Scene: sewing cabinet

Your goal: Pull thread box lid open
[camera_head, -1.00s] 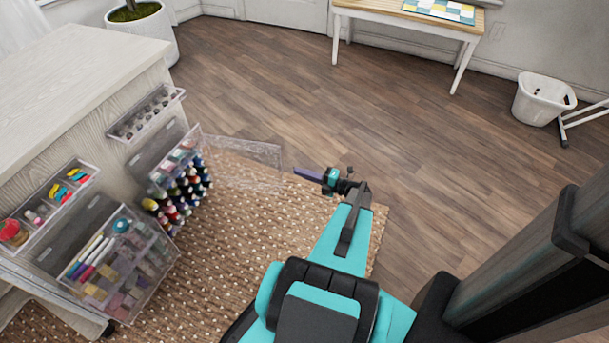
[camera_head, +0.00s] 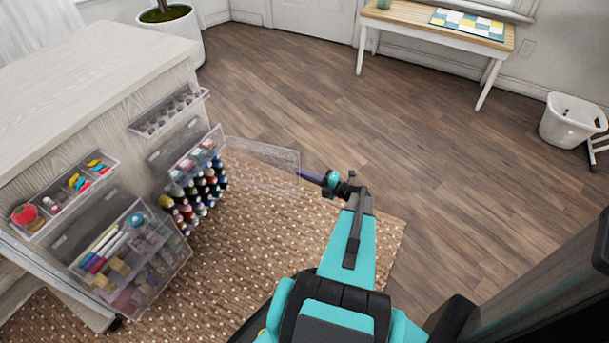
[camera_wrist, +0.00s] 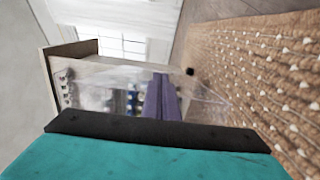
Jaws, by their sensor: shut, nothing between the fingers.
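The thread box (camera_head: 195,190) hangs on the side of the pale wood cabinet, with several coloured thread spools in it. Its clear lid (camera_head: 262,162) stands swung out to the right from the box, over the floor. My gripper (camera_head: 303,174) is at the lid's free right edge, with its purple fingers shut and nothing between them. In the wrist view the shut fingers (camera_wrist: 160,98) overlap the clear lid (camera_wrist: 205,100), and spools show blurred behind it. I cannot tell whether the fingers touch the lid.
The cabinet (camera_head: 90,75) also carries a bobbin rack (camera_head: 168,112), an open tray (camera_head: 65,195) and a clear bin (camera_head: 135,255) of pens and blocks. A woven rug (camera_head: 250,260) lies below. A table (camera_head: 440,25) and white basket (camera_head: 572,120) stand far off. Floor between is clear.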

